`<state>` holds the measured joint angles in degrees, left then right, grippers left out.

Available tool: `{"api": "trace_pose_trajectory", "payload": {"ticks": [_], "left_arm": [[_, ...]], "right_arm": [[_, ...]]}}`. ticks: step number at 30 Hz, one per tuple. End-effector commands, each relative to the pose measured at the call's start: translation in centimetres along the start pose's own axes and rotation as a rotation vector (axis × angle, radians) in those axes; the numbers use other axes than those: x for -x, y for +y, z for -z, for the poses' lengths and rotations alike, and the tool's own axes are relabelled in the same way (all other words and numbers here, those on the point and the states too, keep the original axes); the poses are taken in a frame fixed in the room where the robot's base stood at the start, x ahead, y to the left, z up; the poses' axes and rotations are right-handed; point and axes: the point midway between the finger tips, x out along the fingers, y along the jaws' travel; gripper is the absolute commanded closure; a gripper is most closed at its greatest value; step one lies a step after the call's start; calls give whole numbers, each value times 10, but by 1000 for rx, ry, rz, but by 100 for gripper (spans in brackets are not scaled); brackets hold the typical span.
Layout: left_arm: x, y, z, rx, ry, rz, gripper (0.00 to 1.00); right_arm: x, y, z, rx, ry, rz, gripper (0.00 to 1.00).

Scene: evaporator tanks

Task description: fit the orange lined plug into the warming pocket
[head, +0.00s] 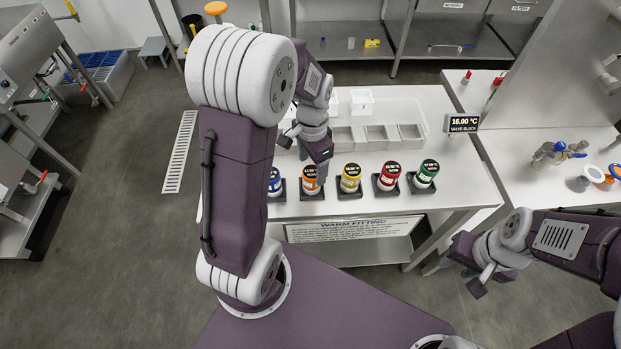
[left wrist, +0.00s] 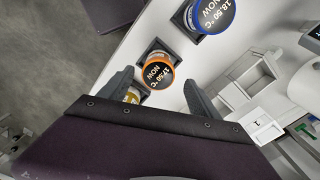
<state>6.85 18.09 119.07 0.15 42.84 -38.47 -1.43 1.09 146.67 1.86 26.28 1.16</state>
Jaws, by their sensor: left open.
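The orange lined plug (head: 310,180) stands upright in a dark square holder on the white bench, second from the left in a row of coloured plugs. In the left wrist view the orange plug (left wrist: 158,72) shows its black top reading 17.50 °C. My left gripper (head: 305,155) is open above the row. In the left wrist view its fingers (left wrist: 158,80) are spread on either side of the orange plug's near edge, apart from it. My right gripper (head: 472,267) is open and empty, right of the bench front. I cannot tell which thing is the warming pocket.
Blue (head: 275,182), yellow (head: 350,178), red (head: 388,176) and green (head: 426,174) plugs stand in the same row. Behind them are open trays (head: 376,136). A display (head: 462,123) reads 16.00 °C, valve block. A side bench (head: 530,135) holds fittings.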

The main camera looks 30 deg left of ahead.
Motion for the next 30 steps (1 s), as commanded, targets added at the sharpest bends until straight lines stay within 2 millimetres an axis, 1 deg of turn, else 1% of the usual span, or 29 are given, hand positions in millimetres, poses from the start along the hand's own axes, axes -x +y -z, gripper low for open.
{"api": "trace_pose_trajectory", "payload": {"ticks": [3,6,9,14,15,17,18,20,21,22,23,30], "left_arm": [[-23,0,-6,2,-6,-5,28],[-38,0,-6,1,-4,-4,28],[-44,0,-5,1,-2,-2,28],[-44,0,-5,0,-1,-1,28],[-44,0,-5,0,-1,-1,31],[-44,0,-5,0,-1,-1,47],[-44,0,-5,0,-1,-1,59],[-44,0,-5,0,-1,-1,75],[-44,0,-5,0,-1,-1,86],[-44,0,-5,0,-1,-1,95],[-44,0,-5,0,-1,-1,100],[-41,-1,-4,0,1,0,100]], "right_arm": [[1,0,0,0,0,0,64],[-1,0,0,0,0,0,64],[-1,0,0,0,0,0,64],[-1,0,0,0,0,0,64],[-1,0,0,0,0,0,64],[-1,0,0,0,0,0,64],[-1,0,0,0,0,0,64],[-1,0,0,0,0,0,64],[-1,0,0,0,0,0,64],[-1,0,0,0,0,0,64],[-1,0,0,0,0,0,64],[0,0,0,0,0,0,64]]}}
